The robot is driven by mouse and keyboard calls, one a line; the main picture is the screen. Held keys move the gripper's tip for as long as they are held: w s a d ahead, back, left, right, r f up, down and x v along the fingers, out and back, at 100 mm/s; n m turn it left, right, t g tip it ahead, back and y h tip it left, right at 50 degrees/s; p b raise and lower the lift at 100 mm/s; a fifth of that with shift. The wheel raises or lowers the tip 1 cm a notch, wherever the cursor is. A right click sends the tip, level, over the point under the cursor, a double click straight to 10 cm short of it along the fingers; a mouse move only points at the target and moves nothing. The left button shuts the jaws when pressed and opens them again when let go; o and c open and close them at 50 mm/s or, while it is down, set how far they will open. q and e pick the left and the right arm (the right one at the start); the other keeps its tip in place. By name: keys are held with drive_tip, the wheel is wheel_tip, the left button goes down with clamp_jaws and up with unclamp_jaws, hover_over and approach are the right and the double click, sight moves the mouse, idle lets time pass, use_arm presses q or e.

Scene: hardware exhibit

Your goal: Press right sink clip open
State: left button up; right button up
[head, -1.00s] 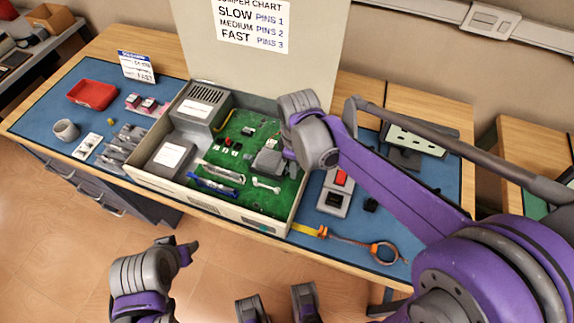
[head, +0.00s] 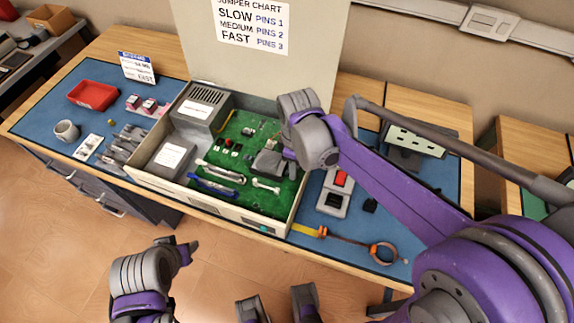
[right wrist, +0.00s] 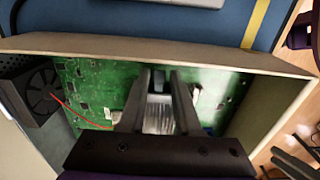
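The heat sink (head: 268,163) is a grey block on the green circuit board (head: 240,128), inside an open case. In the right wrist view the ribbed silver sink (right wrist: 158,116) shows between and below my fingers. My right gripper (right wrist: 160,98) is over it, its two dark fingers apart; I cannot tell whether they touch it. A small pale part (right wrist: 194,93) shows beside the right finger; I cannot tell whether it is the right clip. In the head view my right wrist covers the area right of the sink. My left gripper (head: 188,250) is over the floor, its fingers unclear.
The case's front wall (head: 205,203) and raised lid (head: 265,70) bound the board. A white lever (head: 265,187) and a blue-handled tool (head: 212,187) lie near the front. A red tray (head: 92,95) and mug (head: 67,131) stand left; a red-button box (head: 336,192) stands right.

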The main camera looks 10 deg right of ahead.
drive_tip(key=shift+r+p, duration=2.05)
drive_tip(key=shift+r, duration=1.2)
drive_tip(key=s+d+m+t, duration=0.5)
drive_tip(key=s+m, duration=0.6)
drive_tip(key=s, duration=0.2)
drive_tip(key=shift+f, duration=0.35)
